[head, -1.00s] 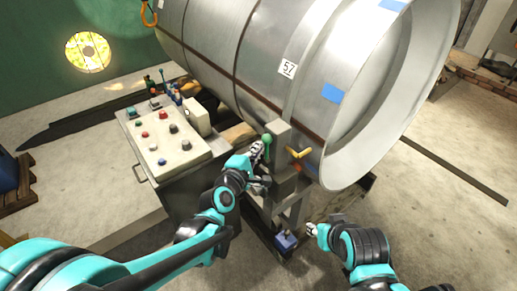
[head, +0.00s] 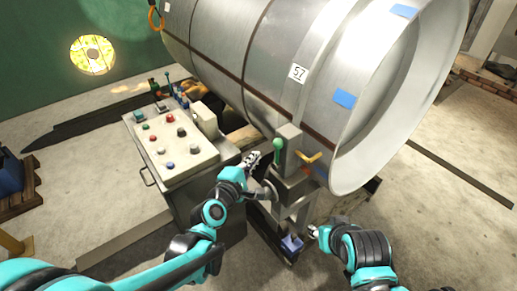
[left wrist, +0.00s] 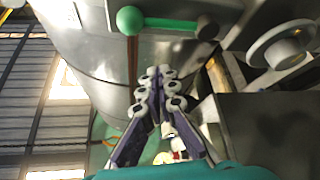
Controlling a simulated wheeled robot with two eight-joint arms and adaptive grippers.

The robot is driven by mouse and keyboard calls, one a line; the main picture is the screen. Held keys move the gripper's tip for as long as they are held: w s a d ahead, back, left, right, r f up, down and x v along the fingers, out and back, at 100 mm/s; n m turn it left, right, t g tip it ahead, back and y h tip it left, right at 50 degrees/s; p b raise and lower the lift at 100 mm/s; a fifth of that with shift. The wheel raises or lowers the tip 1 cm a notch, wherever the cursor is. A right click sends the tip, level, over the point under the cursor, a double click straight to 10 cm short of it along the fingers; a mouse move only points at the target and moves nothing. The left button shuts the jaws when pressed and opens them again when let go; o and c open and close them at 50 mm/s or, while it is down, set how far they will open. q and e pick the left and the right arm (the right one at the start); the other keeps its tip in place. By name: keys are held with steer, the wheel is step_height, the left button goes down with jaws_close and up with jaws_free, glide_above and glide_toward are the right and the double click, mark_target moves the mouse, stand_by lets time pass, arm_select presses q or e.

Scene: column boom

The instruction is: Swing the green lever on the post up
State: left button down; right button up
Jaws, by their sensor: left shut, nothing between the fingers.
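The green lever (head: 278,147) is on the grey post (head: 290,170) beside the big metal drum. It has a round knob on a short green bar, with the knob at the upper end in the head view. In the left wrist view the green knob (left wrist: 130,20) is at the top, with its bar running right to a dark pivot. My left gripper (head: 253,158) is shut and empty, just left of the lever and a little below the knob, with a visible gap. Its closed fingers (left wrist: 158,78) also show in the left wrist view. My right gripper (head: 313,231) is low, right of the post's foot; its fingers are too small to judge.
A yellow-orange handle (head: 308,157) sticks out just right of the lever. The control panel (head: 170,148) with several buttons stands to the left. The large drum (head: 265,50) fills the space behind. Open floor lies at right.

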arm_select(q)
steer(key=v, duration=0.4)
steer(key=shift+s+a+f+p, duration=0.2)
steer(key=shift+s+f+p, duration=0.1)
steer(key=shift+s+f, duration=0.1)
steer(key=shift+w, duration=0.1)
steer(key=s+a+f+m+g+y, duration=0.2)
steer(key=s+a+m+g+y, duration=0.1)
steer(key=s+a+m, duration=0.4)
steer(key=s+a+f+m+g+y, duration=0.3)
steer(key=s+a+m+g, duration=0.1)
steer(key=s+a+m, duration=0.4)
steer(key=shift+s+a+f+m+g+y+b, duration=0.3)
steer(key=shift+s+m+y+b, duration=0.1)
steer(key=shift+s+m, duration=0.35)
